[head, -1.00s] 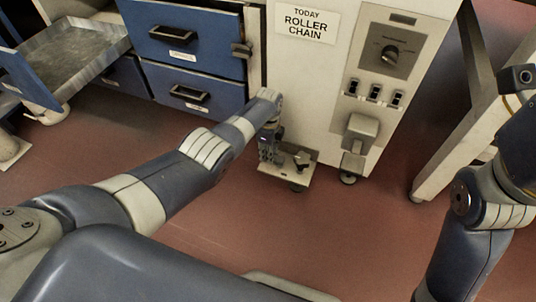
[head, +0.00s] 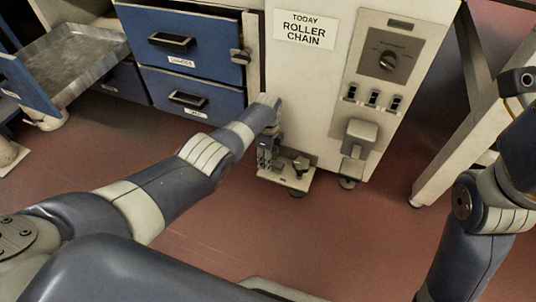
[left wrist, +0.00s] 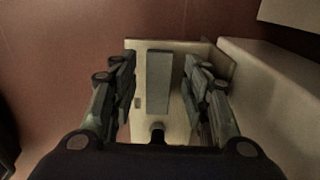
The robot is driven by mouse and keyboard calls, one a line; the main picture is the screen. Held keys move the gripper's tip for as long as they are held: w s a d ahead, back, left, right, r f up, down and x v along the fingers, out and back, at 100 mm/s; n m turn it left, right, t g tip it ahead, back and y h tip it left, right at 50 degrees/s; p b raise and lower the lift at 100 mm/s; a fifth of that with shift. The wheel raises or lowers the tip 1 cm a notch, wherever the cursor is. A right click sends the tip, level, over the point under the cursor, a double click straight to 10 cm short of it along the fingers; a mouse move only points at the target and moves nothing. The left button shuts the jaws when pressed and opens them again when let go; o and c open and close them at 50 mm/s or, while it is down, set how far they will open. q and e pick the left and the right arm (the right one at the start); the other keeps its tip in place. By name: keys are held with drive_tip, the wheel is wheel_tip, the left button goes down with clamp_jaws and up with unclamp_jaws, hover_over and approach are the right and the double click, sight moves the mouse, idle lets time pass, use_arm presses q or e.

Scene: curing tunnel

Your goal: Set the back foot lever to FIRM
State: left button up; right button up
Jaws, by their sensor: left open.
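A low pale plate (head: 298,181) juts from the foot of the cream machine (head: 305,90), with a small dark knob-like part (head: 301,164) on it. My left gripper (head: 267,158) is down at this plate's left side, partly hidden by my own wrist. In the left wrist view the open left gripper (left wrist: 158,88) has its fingers on either side of a grey bar (left wrist: 158,75) above a pale plate (left wrist: 145,48). A dark round knob (left wrist: 157,127) shows at the bar's near end. I cannot tell whether the fingers touch the bar. No FIRM marking is readable. My right gripper is out of view.
Blue drawers (head: 190,50) stand left, with a metal tray (head: 75,60) pulled out. A pale table frame (head: 465,140) stands right. The red floor (head: 230,225) is clear in front.

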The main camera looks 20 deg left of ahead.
use_arm(q)
drive_tip(key=shift+r, duration=0.1)
wheel_tip(320, 180, up, 12)
idle(0.6)
drive_tip(key=shift+f, duration=0.2)
